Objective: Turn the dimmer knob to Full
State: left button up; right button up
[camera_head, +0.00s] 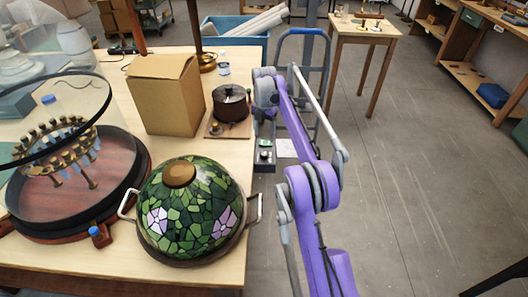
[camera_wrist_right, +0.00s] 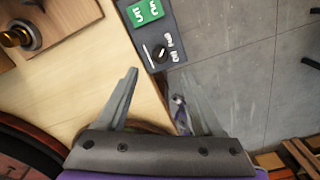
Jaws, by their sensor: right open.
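The dimmer is a dark grey box (camera_head: 264,163) at the right edge of the wooden table; it also shows at the top of the right wrist view (camera_wrist_right: 172,20). It has a green label (camera_wrist_right: 146,11) and a black round knob (camera_wrist_right: 160,55) with white marks around it. The marks are too small to read, so I cannot tell the knob's setting. My right gripper (camera_wrist_right: 157,84) is open and empty, its fingers pointing toward the knob and apart from it. In the head view my right wrist (camera_head: 265,88) is beyond the box. My left gripper is out of view.
A stained-glass lamp shade (camera_head: 190,212) in a handled pan stands at the table's front. A cardboard box (camera_head: 166,95), a dark pot on a wooden board (camera_head: 231,103) and a round red-brown stand (camera_head: 75,190) are nearby. Open floor (camera_head: 400,200) lies right of the table.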

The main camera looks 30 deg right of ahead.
aim_at(264, 153)
notch_tip(264, 153, down, 9)
jog(key=shift+f+b, duration=0.2)
jog(key=shift+b, duration=0.2)
grip_shut()
